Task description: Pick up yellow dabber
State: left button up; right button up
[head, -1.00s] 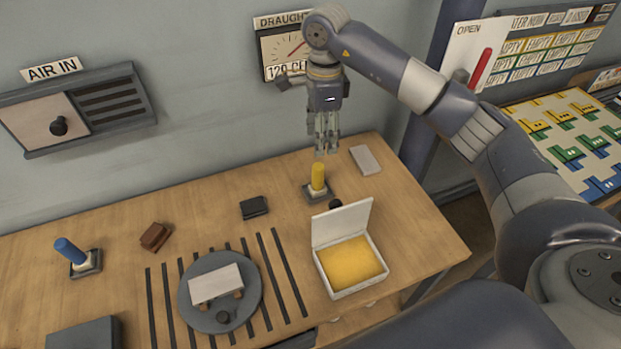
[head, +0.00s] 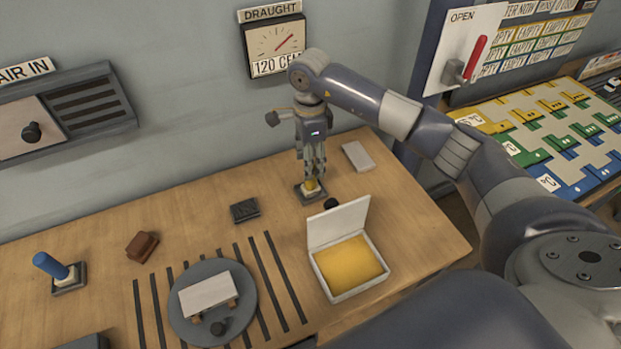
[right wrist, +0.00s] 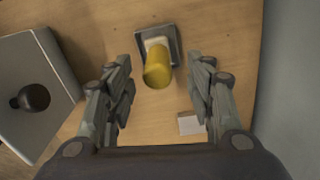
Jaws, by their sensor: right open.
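The yellow dabber (right wrist: 158,68) stands in a small dark square holder (right wrist: 172,40) on the wooden table. In the head view the dabber (head: 310,185) is mostly hidden behind my right gripper's fingers, with its lower part showing. My right gripper (head: 313,172) points straight down over it. In the right wrist view the fingers (right wrist: 160,88) are open and spread, one on each side of the dabber, with a clear gap to both. My left gripper is not in view.
An open box with a yellow pad (head: 348,265) stands just in front of the dabber. A grey block (head: 357,156) lies to its right, a dark block (head: 245,210) to its left. A blue dabber (head: 55,268) and round plate (head: 245,310) are farther left.

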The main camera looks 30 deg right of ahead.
jog(key=f, duration=0.2)
jog(key=f+p, duration=0.1)
jog(key=shift+s+f, duration=0.1)
jog(key=shift+s, duration=0.15)
jog(key=shift+w+f, duration=0.1)
jog(key=shift+f, duration=0.2)
jog(key=c, duration=1.2)
jog(key=shift+o, duration=0.2)
jog(key=shift+r, duration=0.15)
grip_shut()
jog(key=shift+r+b, duration=0.45)
jog(key=shift+r, duration=0.2)
jog(key=shift+s+a+r+b, duration=0.2)
jog(key=shift+r+b, duration=0.1)
jog(key=shift+r, duration=0.2)
jog(key=shift+s+a+r+b, duration=0.15)
jog(key=shift+r+b, duration=0.1)
jog(key=shift+r, duration=0.2)
jog(key=s+a+r+b, duration=0.1)
jog(key=s+a+b, duration=0.2)
jog(key=s+a, duration=0.7)
jog(key=shift+a+r, duration=0.3)
jog(key=shift+a, duration=0.3)
